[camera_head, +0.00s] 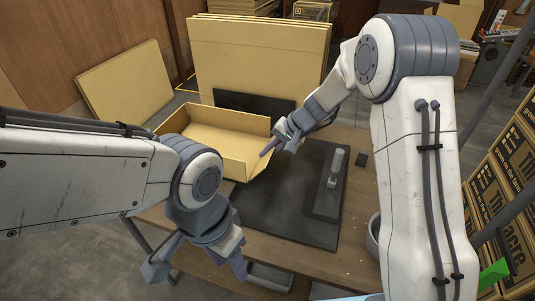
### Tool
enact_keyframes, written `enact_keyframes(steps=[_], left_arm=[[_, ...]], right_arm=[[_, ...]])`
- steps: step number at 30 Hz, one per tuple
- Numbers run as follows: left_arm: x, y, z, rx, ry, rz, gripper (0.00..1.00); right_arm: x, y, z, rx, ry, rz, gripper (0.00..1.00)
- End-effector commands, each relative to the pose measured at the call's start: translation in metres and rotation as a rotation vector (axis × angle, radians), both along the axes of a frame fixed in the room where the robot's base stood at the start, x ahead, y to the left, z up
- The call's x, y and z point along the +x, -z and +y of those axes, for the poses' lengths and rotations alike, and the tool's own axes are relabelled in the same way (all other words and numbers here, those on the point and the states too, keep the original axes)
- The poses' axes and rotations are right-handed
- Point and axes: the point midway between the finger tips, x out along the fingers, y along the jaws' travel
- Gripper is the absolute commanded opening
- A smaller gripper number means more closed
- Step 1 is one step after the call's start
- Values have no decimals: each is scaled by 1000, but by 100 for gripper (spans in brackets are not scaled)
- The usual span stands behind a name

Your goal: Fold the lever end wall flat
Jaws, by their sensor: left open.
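The open yellow cardboard tray (210,146) sits on the table, partly hidden by my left arm. Its end wall (259,164) on the side toward the lever stands up, leaning outward. The lever device (335,167) is a grey handle on a dark block to the right of the tray. My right gripper (277,147) is at the top of this end wall, with a finger pointing down and left. I cannot tell whether it touches the cardboard or is shut. My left gripper (200,268) is open and empty, low at the table's front edge, apart from the tray.
A black mat (290,208) lies right of the tray and looks clear. Flat cardboard sheets (258,55) stand upright behind the table. A grey bin (270,277) is below the front edge. Printed cartons (505,165) are stacked at the right.

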Motion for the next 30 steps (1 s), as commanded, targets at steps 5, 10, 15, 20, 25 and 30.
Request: enact_keyframes(steps=[5, 10, 15, 20, 25, 30], left_arm=[[0, 0, 0, 0, 0, 0, 50], [0, 0, 0, 0, 0, 0, 50], [0, 0, 0, 0, 0, 0, 50], [0, -1, 0, 0, 0, 0, 50], [0, -3, 0, 0, 0, 0, 50], [0, -5, 0, 0, 0, 0, 50]], right_arm=[[-1, 0, -1, -1, -2, 3, 0], [-1, 0, -1, -1, -1, 2, 35], [0, 0, 0, -1, -1, 1, 35], [-1, -5, -3, 0, 0, 0, 35], [-7, -28, -18, -1, 1, -3, 35], [-14, -56, -37, 0, 3, -3, 35]])
